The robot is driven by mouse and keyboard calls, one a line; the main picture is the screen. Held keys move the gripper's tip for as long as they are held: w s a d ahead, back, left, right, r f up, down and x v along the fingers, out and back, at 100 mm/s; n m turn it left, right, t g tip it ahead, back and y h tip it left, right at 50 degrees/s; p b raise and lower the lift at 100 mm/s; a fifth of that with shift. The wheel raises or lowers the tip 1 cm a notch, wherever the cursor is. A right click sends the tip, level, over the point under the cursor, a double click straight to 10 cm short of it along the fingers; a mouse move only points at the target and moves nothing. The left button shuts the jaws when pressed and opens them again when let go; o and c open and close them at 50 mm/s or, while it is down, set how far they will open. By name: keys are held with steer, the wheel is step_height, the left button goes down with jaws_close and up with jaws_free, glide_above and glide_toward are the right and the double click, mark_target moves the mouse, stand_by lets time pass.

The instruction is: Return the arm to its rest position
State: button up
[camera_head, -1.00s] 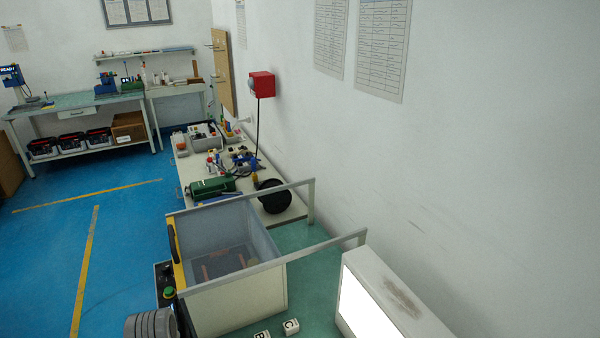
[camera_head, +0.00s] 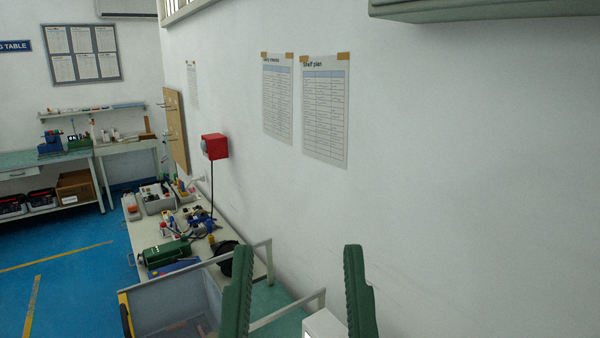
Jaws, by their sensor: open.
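My gripper (camera_head: 297,265) shows at the bottom of the head camera view. Its two green ridged fingers point up and stand wide apart. It is open, and nothing shows between the fingers except the wall, a rail and a corner of a white box behind. The rest of my arm is below the picture and cannot be seen.
A grey open-topped bin (camera_head: 165,300) with rails stands behind the left finger. A white box (camera_head: 322,324) is low between the fingers. A cluttered bench (camera_head: 258,268) runs along the wall. A green-grey cabinet (camera_head: 470,10) hangs at the upper right. Blue floor lies open left.

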step_height(320, 180, up, 20)
steer(key=p, duration=1.5)
steer(key=shift+w+f+p, duration=0.15)
steer(key=shift+p, duration=0.15)
steer(key=shift+a, duration=0.1)
steer(key=shift+f, duration=0.1)
